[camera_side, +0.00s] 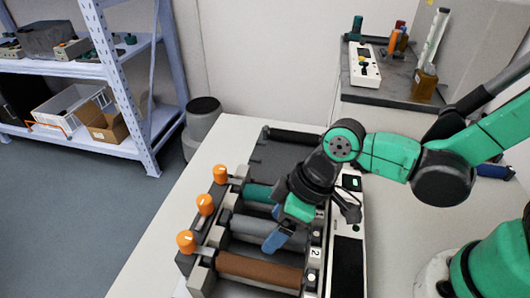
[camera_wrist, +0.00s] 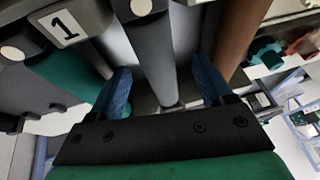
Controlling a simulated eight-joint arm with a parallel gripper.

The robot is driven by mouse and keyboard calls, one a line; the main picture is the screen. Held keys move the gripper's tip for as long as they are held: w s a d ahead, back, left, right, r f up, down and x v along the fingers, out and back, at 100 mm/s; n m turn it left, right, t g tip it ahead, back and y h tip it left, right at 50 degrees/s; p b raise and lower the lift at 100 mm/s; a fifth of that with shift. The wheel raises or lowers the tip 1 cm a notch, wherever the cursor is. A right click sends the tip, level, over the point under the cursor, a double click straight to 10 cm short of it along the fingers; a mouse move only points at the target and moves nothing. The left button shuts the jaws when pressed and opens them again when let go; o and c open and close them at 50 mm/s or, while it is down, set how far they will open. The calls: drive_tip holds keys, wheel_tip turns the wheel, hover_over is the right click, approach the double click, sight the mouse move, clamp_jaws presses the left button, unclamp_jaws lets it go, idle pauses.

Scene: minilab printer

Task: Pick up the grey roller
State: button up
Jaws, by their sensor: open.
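The grey roller (camera_side: 250,232) lies in the printer between a green roller (camera_side: 257,193) and a brown roller (camera_side: 258,270). My gripper (camera_side: 271,229) is over the grey roller, near its right part, with blue fingers apart. In the wrist view the grey roller (camera_wrist: 152,55) runs between the two open fingers of my gripper (camera_wrist: 162,82), one finger on each side. The green roller (camera_wrist: 72,82) is at the left and the brown roller (camera_wrist: 236,35) at the right. I cannot tell whether the fingers touch the grey roller. My wrist hides part of the green roller's right end.
Orange knobs (camera_side: 204,205) stand at the rollers' left ends. A white and black panel (camera_side: 349,250) runs along the printer's right side. A dark bench (camera_side: 395,80) with tools and bottles is behind. A shelf (camera_side: 100,65) stands far left.

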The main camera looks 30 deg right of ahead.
sight(277, 224)
drive_tip(key=shift+f, duration=0.2)
clamp_jaws()
drive_tip(key=shift+a+r, duration=0.1)
drive_tip(key=shift+r, duration=0.05)
idle(0.3)
wheel_tip(277, 224, up, 20)
idle(0.8)
drive_tip(key=shift+w, duration=0.1)
